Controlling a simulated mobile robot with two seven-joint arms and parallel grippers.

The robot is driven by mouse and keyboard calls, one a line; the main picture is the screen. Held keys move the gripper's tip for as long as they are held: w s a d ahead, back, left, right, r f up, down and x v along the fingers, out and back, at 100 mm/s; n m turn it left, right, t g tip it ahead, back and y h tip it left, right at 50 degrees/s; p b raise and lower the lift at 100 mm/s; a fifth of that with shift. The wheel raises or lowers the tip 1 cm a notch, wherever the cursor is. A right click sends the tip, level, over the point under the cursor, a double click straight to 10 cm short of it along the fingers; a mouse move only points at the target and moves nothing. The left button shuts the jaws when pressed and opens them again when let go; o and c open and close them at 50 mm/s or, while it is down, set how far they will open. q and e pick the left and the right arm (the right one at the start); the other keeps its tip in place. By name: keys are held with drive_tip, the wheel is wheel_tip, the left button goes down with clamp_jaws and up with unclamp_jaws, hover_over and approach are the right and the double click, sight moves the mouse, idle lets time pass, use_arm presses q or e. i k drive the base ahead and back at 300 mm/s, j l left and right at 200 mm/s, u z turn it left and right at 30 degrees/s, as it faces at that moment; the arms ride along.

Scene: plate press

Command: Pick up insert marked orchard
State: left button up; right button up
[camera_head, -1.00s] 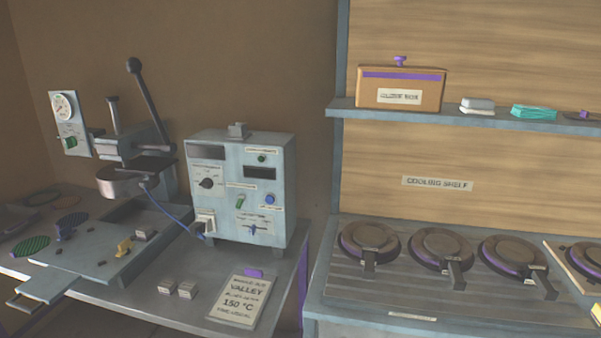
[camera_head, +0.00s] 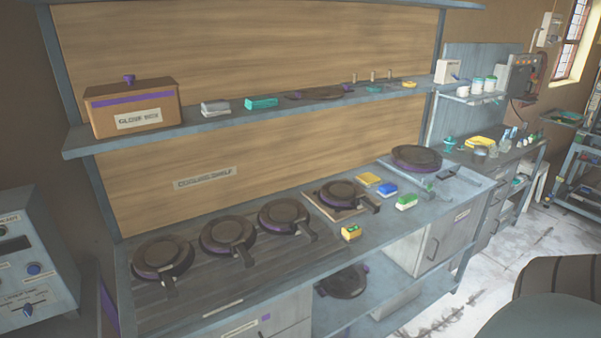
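I see no insert that I can read as marked orchard. Several small dark flat pieces, one of them a dark disc (camera_head: 308,95), lie on the upper shelf, too small to read. Neither of my grippers is in view.
A glove box (camera_head: 132,105) stands on the upper shelf (camera_head: 230,118). Several round dark plates with handles, one a plate (camera_head: 228,233), rest on the cooling shelf counter (camera_head: 215,290). Floor (camera_head: 520,250) shows at right.

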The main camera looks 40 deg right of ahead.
sight(162, 259)
drive_tip(key=l, duration=1.85)
drive_tip(key=i+l, duration=0.1)
drive_tip(key=l, duration=0.2)
drive_tip(key=i+l, duration=0.15)
drive_tip(key=l, duration=0.2)
drive_tip(key=i+l, duration=0.1)
drive_tip(key=l, duration=0.2)
drive_tip(key=i+l, duration=0.1)
drive_tip(key=l, duration=0.25)
